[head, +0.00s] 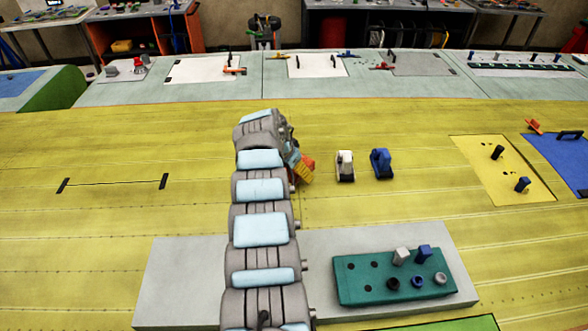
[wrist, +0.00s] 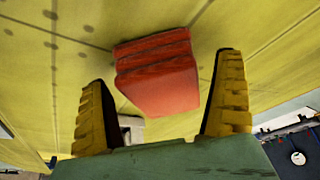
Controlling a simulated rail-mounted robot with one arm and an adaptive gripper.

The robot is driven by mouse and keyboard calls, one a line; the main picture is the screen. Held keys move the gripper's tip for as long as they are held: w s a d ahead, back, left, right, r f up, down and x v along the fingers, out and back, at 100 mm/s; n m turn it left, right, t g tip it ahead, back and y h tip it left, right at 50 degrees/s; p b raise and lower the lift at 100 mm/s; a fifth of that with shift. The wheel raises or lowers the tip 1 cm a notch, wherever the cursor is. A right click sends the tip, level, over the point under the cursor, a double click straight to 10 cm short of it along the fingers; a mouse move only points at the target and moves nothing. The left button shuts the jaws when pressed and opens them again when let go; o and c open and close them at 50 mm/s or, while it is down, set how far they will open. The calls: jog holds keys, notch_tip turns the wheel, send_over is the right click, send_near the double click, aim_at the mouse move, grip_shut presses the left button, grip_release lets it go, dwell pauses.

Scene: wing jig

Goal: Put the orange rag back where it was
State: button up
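The orange rag (wrist: 158,75) looks like a folded red-orange block on the yellow wing skin. In the wrist view it lies ahead of and between the two yellow fingers of my gripper (wrist: 165,82). The fingers are spread wide, with a gap between each of them and the rag. In the head view my gripper (head: 301,174) is low over the wing, and a bit of the rag (head: 308,162) shows beside it. My arm hides the rest of the rag there. I cannot tell its exact height over the skin.
A white tool (head: 345,166) and a blue tool (head: 381,163) stand just right of the gripper. A teal block with holes and pegs (head: 358,290) sits on a grey plate (head: 182,282) in front. A yellow panel (head: 485,160) lies at right. The left wing skin is mostly clear.

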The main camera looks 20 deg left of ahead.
jog(key=shift+r, duration=0.2)
jog(key=shift+r, duration=0.15)
jog(key=b+v, duration=0.1)
jog(key=v, duration=1)
jog(key=shift+r, duration=0.3)
jog(key=shift+s, duration=0.1)
dwell(0.4)
